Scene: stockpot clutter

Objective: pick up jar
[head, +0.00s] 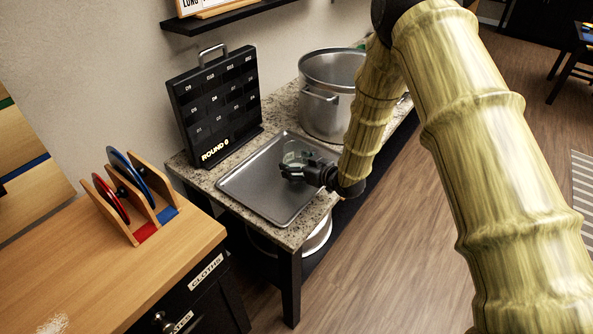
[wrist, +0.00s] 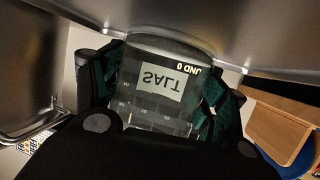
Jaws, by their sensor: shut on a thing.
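The jar (head: 296,151) is clear glass and shows at the metal tray (head: 252,200) on the granite-topped table. My gripper (head: 293,169) reaches it from the right and is shut on it. In the wrist view, the jar (wrist: 160,82) sits between the two dark green finger pads of my gripper (wrist: 158,95). Its pale label reads SALT, upside down. Part of the jar is hidden behind the fingers in the head view. I cannot tell whether its base touches the tray.
A large steel stockpot (head: 327,112) stands behind the tray, close to my arm. A black numbered board (head: 215,103) with a handle stands at the back left. A wooden counter (head: 160,250) with a rack of coloured discs (head: 132,196) is at left. The tray's front left is clear.

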